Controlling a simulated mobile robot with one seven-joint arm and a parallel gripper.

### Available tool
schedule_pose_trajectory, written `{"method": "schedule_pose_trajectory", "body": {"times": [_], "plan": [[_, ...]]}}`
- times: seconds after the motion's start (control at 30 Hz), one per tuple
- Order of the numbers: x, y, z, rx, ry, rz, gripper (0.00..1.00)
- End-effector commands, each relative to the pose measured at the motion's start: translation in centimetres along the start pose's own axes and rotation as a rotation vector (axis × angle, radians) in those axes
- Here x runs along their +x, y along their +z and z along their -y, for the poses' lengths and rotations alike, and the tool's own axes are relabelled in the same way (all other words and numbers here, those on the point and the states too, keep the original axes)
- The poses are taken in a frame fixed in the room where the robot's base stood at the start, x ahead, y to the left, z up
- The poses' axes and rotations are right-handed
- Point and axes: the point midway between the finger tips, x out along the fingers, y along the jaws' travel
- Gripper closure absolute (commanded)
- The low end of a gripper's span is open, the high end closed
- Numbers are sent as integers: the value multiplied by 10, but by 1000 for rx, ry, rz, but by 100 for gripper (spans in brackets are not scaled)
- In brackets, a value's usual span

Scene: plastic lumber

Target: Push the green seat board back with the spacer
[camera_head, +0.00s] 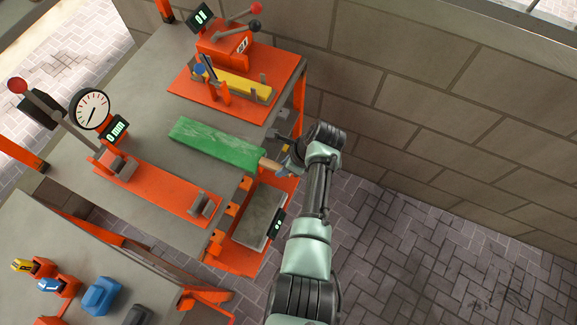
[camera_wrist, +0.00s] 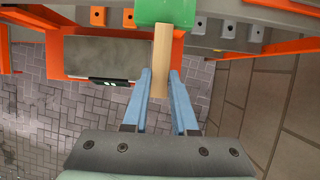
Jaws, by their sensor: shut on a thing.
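The green seat board (camera_head: 218,144) lies flat on the grey bench top, its near end at the bench's front edge. Its end also shows at the top of the wrist view (camera_wrist: 166,11). My gripper (camera_wrist: 161,80) has its blue fingers on either side of the tan wooden spacer (camera_wrist: 160,58) and is shut on it. The spacer (camera_head: 270,166) points at the board's near end and appears to touch it. The gripper (camera_head: 287,170) is just off the front edge of the bench in the head view.
An orange fixture holding a yellow board (camera_head: 240,86) stands behind the green board. A dial gauge (camera_head: 91,109) on an orange rail is at left. A grey-topped scale (camera_head: 260,217) sits below the bench edge. A brick wall stands at right.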

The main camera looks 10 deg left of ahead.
Motion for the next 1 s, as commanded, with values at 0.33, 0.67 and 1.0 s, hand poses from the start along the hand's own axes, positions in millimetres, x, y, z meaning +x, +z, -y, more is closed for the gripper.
{"method": "schedule_pose_trajectory", "body": {"times": [0.33,0.67,1.0], "plan": [[6,14,0,-2,0,0,100],[11,26,0,-1,-1,1,100],[16,38,1,-1,-1,1,100]]}}
